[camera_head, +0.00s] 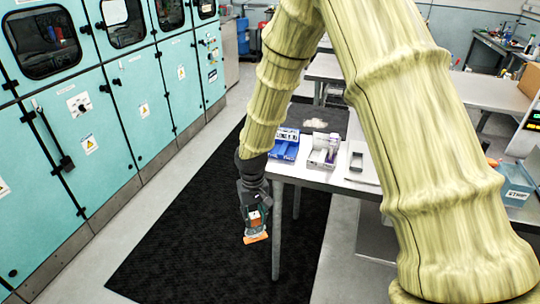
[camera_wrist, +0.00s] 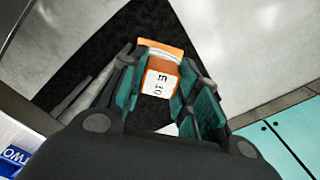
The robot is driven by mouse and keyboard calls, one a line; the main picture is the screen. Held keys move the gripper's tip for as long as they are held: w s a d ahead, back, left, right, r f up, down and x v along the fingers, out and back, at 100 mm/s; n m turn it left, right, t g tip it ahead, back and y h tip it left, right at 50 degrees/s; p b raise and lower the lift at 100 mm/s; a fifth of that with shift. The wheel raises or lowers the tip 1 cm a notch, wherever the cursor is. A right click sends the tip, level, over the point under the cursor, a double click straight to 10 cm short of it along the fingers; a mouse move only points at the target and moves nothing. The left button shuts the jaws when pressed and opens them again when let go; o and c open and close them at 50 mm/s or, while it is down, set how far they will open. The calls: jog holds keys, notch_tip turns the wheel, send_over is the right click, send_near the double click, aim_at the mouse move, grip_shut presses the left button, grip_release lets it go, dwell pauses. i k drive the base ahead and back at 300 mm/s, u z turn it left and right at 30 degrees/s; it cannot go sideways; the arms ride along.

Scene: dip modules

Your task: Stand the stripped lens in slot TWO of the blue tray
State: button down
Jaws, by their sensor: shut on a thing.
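My gripper (camera_head: 254,217) hangs low beside the near left corner of the table, over the black floor mat. It is shut on an orange piece with a white label (camera_head: 256,237), which I take to be the lens. In the wrist view my gripper (camera_wrist: 160,88) has its teal finger pads on both sides of this orange piece (camera_wrist: 160,60), whose label has black characters. The blue tray (camera_head: 283,152) stands on the table's left end, right of and above my gripper in the head view. In the wrist view its label TWO (camera_wrist: 15,156) shows at the lower left corner; its slots cannot be made out.
A grey tray (camera_head: 318,161) with pale upright pieces stands right of the blue tray on the table (camera_head: 335,183). A small dark block (camera_head: 356,162) lies farther right. A teal bin marked STRIP (camera_head: 516,191) is at the right. Teal cabinets (camera_head: 95,120) line the left.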

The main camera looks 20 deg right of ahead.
aim_at(291, 153)
jog(key=k, duration=0.6)
jog(key=z, duration=0.75)
jog(key=i, duration=0.3)
jog(key=u, duration=0.05)
